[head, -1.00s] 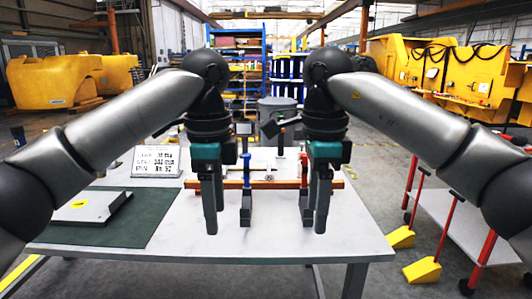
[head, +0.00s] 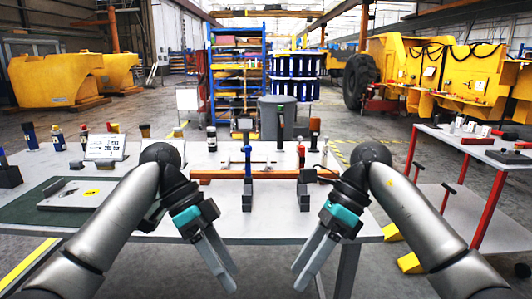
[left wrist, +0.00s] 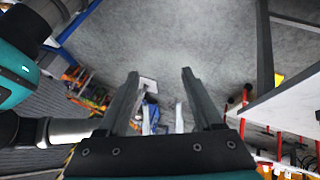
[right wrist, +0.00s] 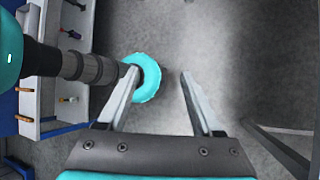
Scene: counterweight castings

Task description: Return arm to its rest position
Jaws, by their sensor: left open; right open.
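My left gripper (head: 223,268) is open and empty in the head view, in front of the table's near edge and pointing down. Its fingers stand apart in the left wrist view (left wrist: 160,90), with only floor and distant things beyond them. My right gripper (head: 310,266) is open and empty to its right, also at the near edge and pointing down. In the right wrist view its fingers (right wrist: 160,90) are spread, with grey floor between them. A teal ring-shaped part beside the left finger there seems to belong to my own body.
The white table (head: 290,222) carries a wooden bar (head: 270,175) with dark blocks, a grey plate (head: 85,194) on a green mat (head: 40,212), and a printed sign (head: 104,147). A red-legged cart (head: 484,205) stands at right. Open floor lies in front of the table.

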